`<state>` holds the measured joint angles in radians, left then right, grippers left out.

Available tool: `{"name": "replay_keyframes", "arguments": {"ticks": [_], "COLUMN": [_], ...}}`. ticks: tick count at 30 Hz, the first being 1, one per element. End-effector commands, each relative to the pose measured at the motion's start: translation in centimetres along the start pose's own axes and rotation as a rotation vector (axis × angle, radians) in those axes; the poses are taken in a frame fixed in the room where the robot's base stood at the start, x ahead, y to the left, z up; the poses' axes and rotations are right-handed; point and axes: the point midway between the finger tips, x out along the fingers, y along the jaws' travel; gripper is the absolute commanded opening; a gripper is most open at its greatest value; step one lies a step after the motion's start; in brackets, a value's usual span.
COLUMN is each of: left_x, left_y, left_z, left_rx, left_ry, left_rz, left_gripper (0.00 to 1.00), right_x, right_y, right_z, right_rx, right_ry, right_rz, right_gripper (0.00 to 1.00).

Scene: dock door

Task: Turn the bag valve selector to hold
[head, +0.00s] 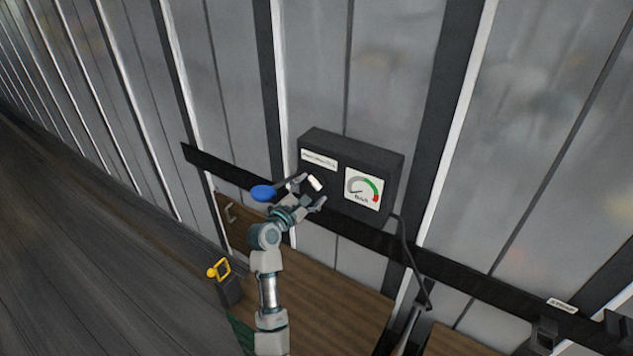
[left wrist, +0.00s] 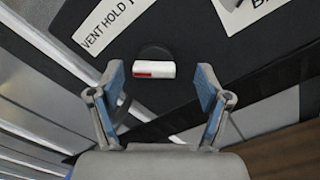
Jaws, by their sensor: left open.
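The valve selector (head: 315,183) is a small white bar knob with a red mark on the front of a dark box (head: 350,150). In the left wrist view the selector (left wrist: 153,70) sits on a dark round base, its red mark toward the left. A label (left wrist: 108,25) above and left of it reads "VENT HOLD", with more lettering cut off. My left gripper (head: 312,191) is open in front of the box. In the left wrist view its fingers (left wrist: 160,80) stand on either side of the selector, with gaps visible. My right gripper is out of view.
A gauge (head: 363,191) with a coloured arc is right of the selector. A black rail (head: 450,272) runs along the ribbed wall, and a cable (head: 406,250) hangs from the box. A blue oval (head: 263,193) shows beside my gripper. A yellow-handled item (head: 219,269) is lower left.

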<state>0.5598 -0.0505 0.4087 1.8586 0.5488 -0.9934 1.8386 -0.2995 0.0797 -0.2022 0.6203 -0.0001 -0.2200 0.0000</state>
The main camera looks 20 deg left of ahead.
Motion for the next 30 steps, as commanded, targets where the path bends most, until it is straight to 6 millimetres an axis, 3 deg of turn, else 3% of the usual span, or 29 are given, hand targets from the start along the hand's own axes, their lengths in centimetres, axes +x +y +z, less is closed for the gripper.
{"name": "replay_keyframes", "arguments": {"ticks": [6,11,17,25,30], "left_x": [2.8,3.4,3.5,3.5,3.5], "left_y": [0.4,0.4,0.2,0.0,0.1], "left_z": [-0.4,-0.7,-0.3,0.0,0.1], "left_rx": [-0.003,-0.003,-0.001,0.002,0.002], "left_ry": [0.001,0.002,0.001,0.000,-0.004], "left_rz": [0.001,0.001,0.001,0.001,0.000], "left_gripper": [0.77,0.77,0.77,0.17,0.17], "right_x": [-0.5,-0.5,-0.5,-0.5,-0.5], "right_y": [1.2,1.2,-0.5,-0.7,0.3], "right_z": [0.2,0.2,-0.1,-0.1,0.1], "right_rx": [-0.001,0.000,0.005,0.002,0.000], "right_ry": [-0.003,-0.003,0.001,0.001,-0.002], "right_rz": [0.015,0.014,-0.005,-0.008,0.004], "right_gripper": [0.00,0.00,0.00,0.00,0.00]}}
